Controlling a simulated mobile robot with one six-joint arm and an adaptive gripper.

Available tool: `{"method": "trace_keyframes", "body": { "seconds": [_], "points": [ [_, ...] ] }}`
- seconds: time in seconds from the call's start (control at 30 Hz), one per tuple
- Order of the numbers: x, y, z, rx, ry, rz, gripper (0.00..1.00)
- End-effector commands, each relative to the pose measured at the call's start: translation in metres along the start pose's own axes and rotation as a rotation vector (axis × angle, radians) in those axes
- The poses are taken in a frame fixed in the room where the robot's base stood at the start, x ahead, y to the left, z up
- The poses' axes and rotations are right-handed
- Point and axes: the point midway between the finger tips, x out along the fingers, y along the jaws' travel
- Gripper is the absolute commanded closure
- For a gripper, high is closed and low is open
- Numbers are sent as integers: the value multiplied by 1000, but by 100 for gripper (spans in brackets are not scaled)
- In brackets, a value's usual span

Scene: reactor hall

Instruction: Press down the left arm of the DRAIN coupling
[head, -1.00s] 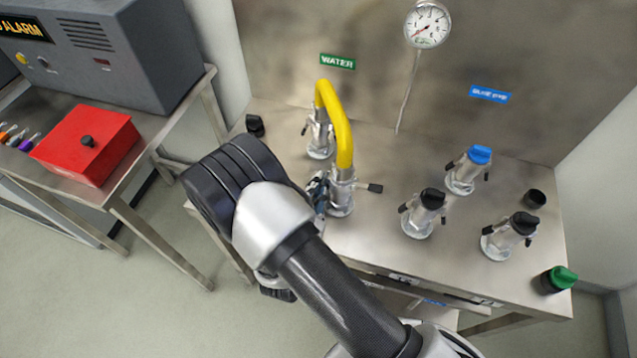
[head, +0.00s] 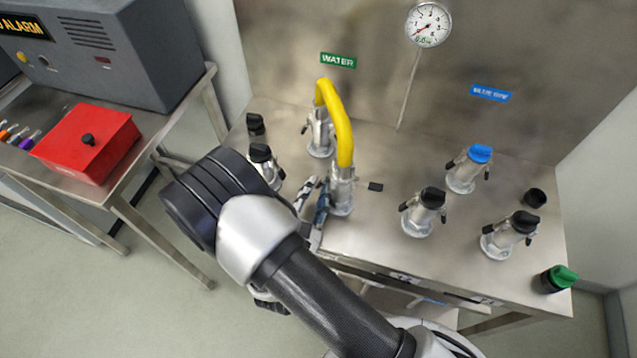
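The yellow hose (head: 335,115) runs from a rear coupling (head: 320,138) under the WATER sign (head: 338,61) to a front coupling (head: 342,188). No DRAIN label is readable; the front hose coupling may be the DRAIN one. Its right arm (head: 376,187) sticks out sideways, with a black tip. Its left arm is not distinguishable, behind or beside my fingers. My gripper (head: 318,183) is just left of this coupling, its two fingers appearing slightly apart with nothing visible between them. Whether a finger touches the coupling cannot be told.
Capped couplings stand close by: black (head: 262,165) at left, black (head: 425,210) and (head: 508,235) at right, blue (head: 468,168) behind. A green cap (head: 558,279) lies at the bench's right edge. A red box (head: 87,143) is on the left table.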

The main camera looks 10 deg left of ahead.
Motion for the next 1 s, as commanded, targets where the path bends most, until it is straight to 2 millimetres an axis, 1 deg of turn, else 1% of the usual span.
{"method": "trace_keyframes", "body": {
  "seconds": [0.03,0.1,0.3,0.47,0.7,0.77,0.87,0.97,1.0],
  "points": [
    [-10,2,-1,-1,4,5,72],
    [-21,2,-1,-2,4,6,72],
    [-45,2,-2,0,4,6,72],
    [-52,1,-1,0,3,4,72],
    [-52,1,-1,1,3,3,72],
    [-52,2,-1,7,2,3,76],
    [-53,11,3,93,-6,-8,83],
    [-57,30,9,321,-29,-34,90],
    [-59,40,11,445,-41,-50,92]
  ]
}}
